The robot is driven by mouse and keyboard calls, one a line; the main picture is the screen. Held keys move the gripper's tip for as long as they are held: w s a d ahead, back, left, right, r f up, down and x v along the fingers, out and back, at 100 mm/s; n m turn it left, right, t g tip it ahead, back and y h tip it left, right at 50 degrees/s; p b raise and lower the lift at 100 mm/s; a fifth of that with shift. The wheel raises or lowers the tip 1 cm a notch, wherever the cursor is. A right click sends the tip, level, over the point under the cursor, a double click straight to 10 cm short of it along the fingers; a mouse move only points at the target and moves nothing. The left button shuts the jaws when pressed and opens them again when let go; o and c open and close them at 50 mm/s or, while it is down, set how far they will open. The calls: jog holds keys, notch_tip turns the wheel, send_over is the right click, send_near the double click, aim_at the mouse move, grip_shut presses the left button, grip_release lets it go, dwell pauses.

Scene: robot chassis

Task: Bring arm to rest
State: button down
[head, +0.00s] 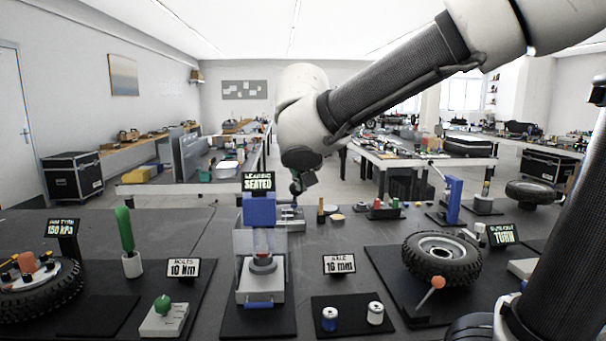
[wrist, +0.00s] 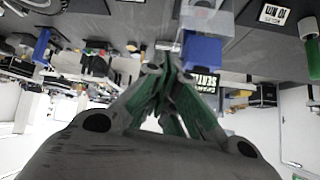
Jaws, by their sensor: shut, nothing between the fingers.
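My arm reaches in from the right across the head view, with its forearm raised above the bench. My gripper (head: 299,187) hangs at the arm's end, small and partly hidden by the wrist, in front of the far benches. In the wrist view my gripper (wrist: 166,62) has its green-padded fingers closed together at the tips, with nothing between them. It appears apart from the blue-topped press (head: 259,209), which carries a "SEATED" sign (head: 257,183). The blue block of the press also shows in the wrist view (wrist: 202,50).
The dark bench holds a wheel (head: 441,258) at right, a tire (head: 40,290) at left, a green-handled tool (head: 125,230), a green-knobbed box (head: 164,316) and two small cans (head: 375,313). A blue upright fixture (head: 453,200) stands back right. Bare bench shows left of the press.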

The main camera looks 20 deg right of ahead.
dwell(0.3)
jog(key=s+d+f+n+g+y, duration=0.1)
jog(key=s+d+f, duration=0.3)
jog(key=s+d, duration=0.4)
jog(key=s+d+f+n+g+y, duration=0.1)
jog(key=s+d+f+n+g, duration=0.2)
jog(key=s+d, duration=0.6)
jog(key=s+f, duration=0.1)
jog(key=s, duration=0.4)
jog(key=shift+d+n+y, duration=0.3)
